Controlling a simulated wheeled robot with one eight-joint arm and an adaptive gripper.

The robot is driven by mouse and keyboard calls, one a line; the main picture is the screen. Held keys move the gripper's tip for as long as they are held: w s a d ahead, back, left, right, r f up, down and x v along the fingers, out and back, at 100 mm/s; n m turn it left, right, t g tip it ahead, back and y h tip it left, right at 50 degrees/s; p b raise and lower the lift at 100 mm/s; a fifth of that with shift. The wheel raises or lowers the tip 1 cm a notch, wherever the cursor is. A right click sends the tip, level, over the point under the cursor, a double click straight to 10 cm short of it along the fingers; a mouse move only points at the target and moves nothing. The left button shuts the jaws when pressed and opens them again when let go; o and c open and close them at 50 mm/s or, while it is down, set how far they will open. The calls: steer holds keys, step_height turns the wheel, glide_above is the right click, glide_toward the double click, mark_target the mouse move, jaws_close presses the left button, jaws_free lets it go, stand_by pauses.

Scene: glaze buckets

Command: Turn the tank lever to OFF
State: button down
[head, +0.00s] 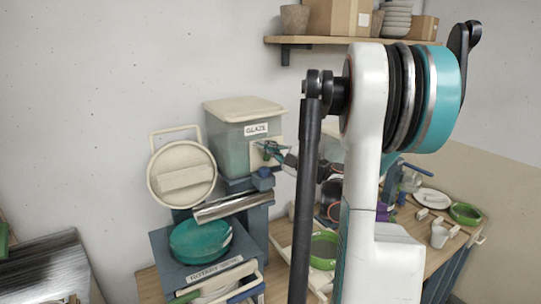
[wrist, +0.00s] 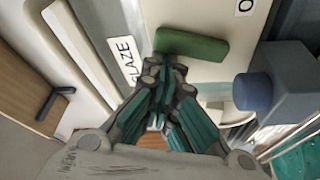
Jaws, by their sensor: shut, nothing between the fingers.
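The glaze tank (head: 230,133) is a translucent box with a cream lid and a GLAZE label, standing on a blue-grey support. A cream plate (wrist: 212,20) on its front carries the green lever (wrist: 190,44), a short rounded bar. In the wrist view a letter like an O shows at the plate's top edge; the rest of the word is cut off. My gripper (wrist: 168,66) is shut and empty, its tips right beside the lever's lower left end; whether they touch it I cannot tell. In the head view my gripper (head: 264,149) covers most of the plate, and the lever is hard to make out.
A blue block with a round knob (wrist: 253,92) juts out close to my fingers; the block (head: 263,179) sits below the tank. A teal bowl (head: 200,240) stands underneath. A round cream lid-like piece (head: 182,175) is at the left. A shelf (head: 330,40) holds boxes and pots.

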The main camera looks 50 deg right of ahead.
steer(key=s+d+f+m+t+h+b, duration=0.1)
steer(key=d+m+h+b, duration=0.4)
steer(key=m, duration=1.1)
steer(key=shift+s+d+f+t+h+b, duration=0.3)
steer(key=shift+f+h+b, duration=0.3)
steer(key=shift+b, duration=0.55)
steer(key=shift+f, duration=0.15)
